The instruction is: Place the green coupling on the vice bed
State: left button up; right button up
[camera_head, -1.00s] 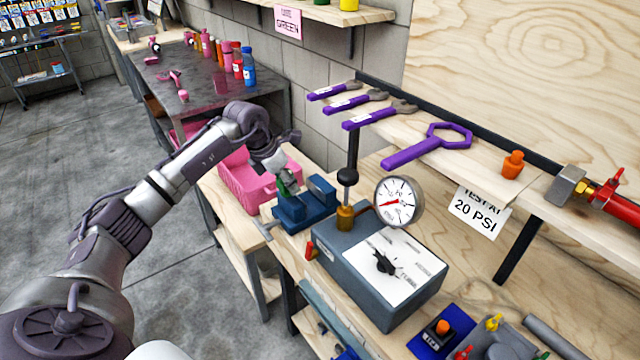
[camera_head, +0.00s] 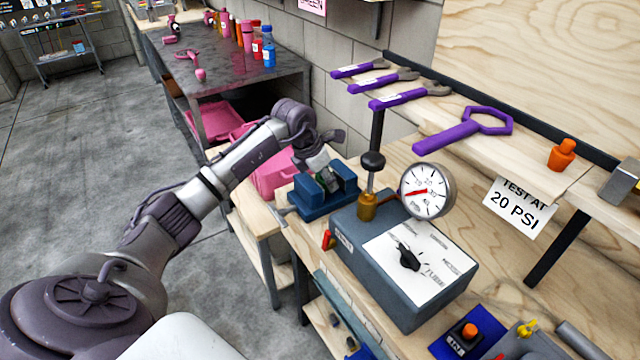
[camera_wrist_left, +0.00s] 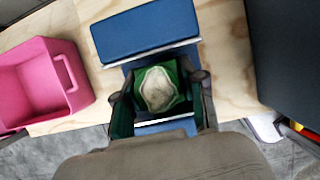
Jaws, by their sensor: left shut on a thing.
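The blue vice (camera_head: 310,197) stands on the wooden bench, left of the grey test box. Its blue jaws also show in the left wrist view (camera_wrist_left: 145,32). The green coupling (camera_wrist_left: 181,72), a green body with a pale opening, is between the fingers of my left gripper (camera_wrist_left: 160,95), which is shut on it. In the head view the gripper (camera_head: 322,172) is at the vice, with the coupling mostly hidden between the jaws. I cannot tell whether the coupling touches the vice bed. My right gripper is not in view.
A pink bin (camera_head: 270,172) stands left of the vice, close to my left arm. The grey test box (camera_head: 400,270) with a gauge (camera_head: 427,190) is just right of it. Purple wrenches (camera_head: 412,96) lie on the shelf above. The floor at left is clear.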

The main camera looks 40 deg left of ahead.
pick_arm(q)
jog(key=shift+s+a+f, duration=0.1)
jog(key=shift+a+f, duration=0.05)
jog(key=shift+a, duration=0.15)
jog(key=shift+d, duration=0.3)
jog(key=o, duration=1.2)
jog(key=shift+a+f, duration=0.1)
jog(key=shift+o, duration=0.2)
jog(key=shift+r, duration=0.3)
jog(key=v, duration=1.1)
jog(key=shift+s+r, duration=0.2)
jog(key=shift+r, duration=0.15)
